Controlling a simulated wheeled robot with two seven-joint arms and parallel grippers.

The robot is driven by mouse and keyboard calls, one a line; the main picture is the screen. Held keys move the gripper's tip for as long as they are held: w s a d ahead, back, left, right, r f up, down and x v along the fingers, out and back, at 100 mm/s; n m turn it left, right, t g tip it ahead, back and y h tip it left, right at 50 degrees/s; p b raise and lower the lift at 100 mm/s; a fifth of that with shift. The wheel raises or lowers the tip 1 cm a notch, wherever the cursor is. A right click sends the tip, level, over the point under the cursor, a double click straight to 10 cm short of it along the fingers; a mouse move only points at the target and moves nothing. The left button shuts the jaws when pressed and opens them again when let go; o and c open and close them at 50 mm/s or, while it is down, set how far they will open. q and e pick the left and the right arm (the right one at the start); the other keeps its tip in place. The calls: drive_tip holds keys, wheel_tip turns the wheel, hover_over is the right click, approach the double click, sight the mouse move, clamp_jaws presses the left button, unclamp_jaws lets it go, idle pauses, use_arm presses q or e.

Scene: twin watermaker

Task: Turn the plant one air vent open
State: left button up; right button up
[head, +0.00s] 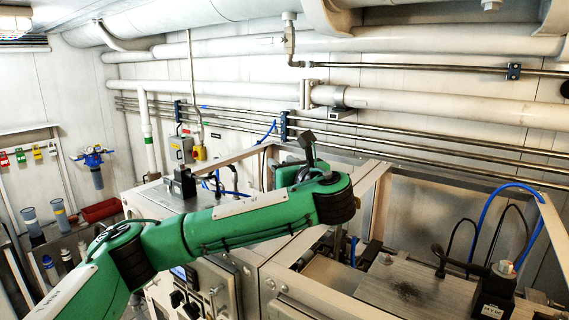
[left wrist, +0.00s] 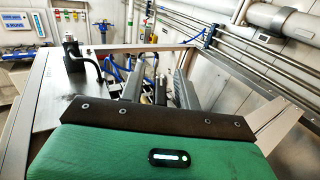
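My left arm comes in from the left in the head view and bends over the machine frame. My left gripper (head: 268,172) is mostly hidden behind its elbow there. In the left wrist view, two grey fingers of the left gripper (left wrist: 161,70) stand apart, so it is open. Small fittings and blue hoses (left wrist: 148,78) show between and beyond the fingers; I cannot tell whether anything touches them. I cannot pick out the plant one air vent for certain among these fittings. My right gripper is not in view.
A pale metal frame (head: 375,180) surrounds the machinery. A black-topped fitting (head: 180,182) stands on the box to the left and shows in the left wrist view (left wrist: 72,46). Steel pipes (head: 420,145) run along the back wall. A black unit (head: 494,290) with cables stands at right.

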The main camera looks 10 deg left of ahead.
use_arm(q)
drive_tip(key=shift+r+b, duration=0.3)
drive_tip(key=shift+r, duration=0.05)
wheel_tip(320, 180, up, 19)
drive_tip(key=b, duration=0.7)
drive_tip(key=shift+r, duration=0.15)
drive_tip(key=shift+o, duration=0.2)
